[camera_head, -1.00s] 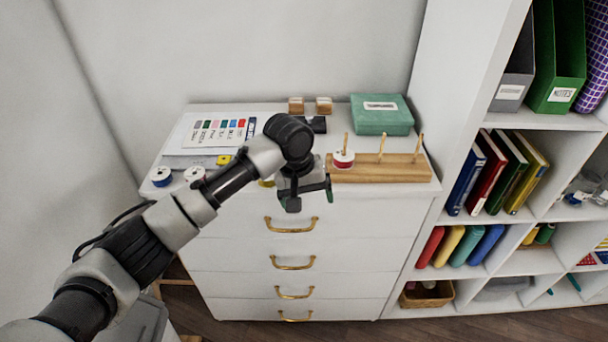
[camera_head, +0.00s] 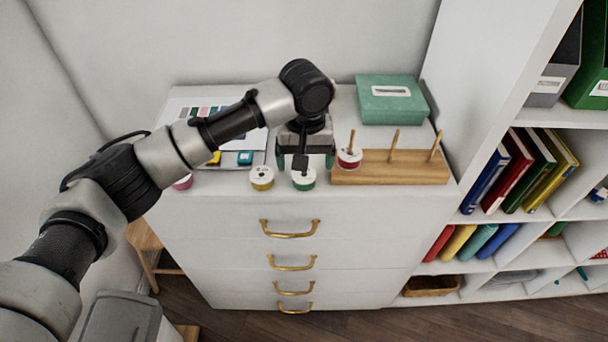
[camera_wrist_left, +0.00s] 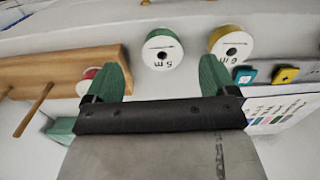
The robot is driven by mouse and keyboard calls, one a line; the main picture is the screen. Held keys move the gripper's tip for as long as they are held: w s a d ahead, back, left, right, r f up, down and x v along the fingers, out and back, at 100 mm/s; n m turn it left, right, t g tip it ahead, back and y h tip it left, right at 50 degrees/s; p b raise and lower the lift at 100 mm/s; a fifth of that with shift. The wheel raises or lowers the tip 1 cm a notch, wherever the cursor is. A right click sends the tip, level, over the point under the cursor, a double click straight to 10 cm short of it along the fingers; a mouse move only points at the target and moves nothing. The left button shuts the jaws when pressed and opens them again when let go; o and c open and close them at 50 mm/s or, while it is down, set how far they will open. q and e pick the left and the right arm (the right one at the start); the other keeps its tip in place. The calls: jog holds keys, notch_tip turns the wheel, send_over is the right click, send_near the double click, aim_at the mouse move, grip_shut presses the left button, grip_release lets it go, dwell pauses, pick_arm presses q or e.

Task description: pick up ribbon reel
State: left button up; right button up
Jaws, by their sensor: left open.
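A white-topped reel with green ribbon (camera_head: 303,180) stands near the front edge of the cabinet top. A similar yellow reel (camera_head: 262,178) stands to its left, and a red-pink reel (camera_head: 182,183) is farther left, partly hidden by my arm. A red reel (camera_head: 349,158) sits on the left peg of a wooden rack (camera_head: 392,172). My left gripper (camera_head: 305,163) is open over the cabinet, close to the green reel. In the left wrist view, the green reel (camera_wrist_left: 162,49) appears between and beyond the open fingers of my gripper (camera_wrist_left: 163,70). My right gripper is out of view.
The wooden rack with upright pegs stands just right of the green reel. A green box (camera_head: 391,99) is behind it. A card with colour swatches (camera_head: 245,142) lies behind the yellow reel. A bookshelf (camera_head: 478,205) rises at the right.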

aim_at(304, 175)
pick_arm(q)
jog(key=shift+w+f, duration=0.1)
jog(key=shift+f, duration=0.25)
jog(key=shift+w+f, duration=0.15)
jog(key=shift+f, duration=0.2)
jog(key=f, duration=0.2)
jog(key=f+p, duration=0.1)
jog(key=shift+w+a+f, duration=0.15)
jog(key=shift+w+f, duration=0.1)
jog(key=shift+f, duration=0.5)
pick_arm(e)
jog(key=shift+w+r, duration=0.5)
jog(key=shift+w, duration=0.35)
pick_arm(q)
jog(key=c, duration=1)
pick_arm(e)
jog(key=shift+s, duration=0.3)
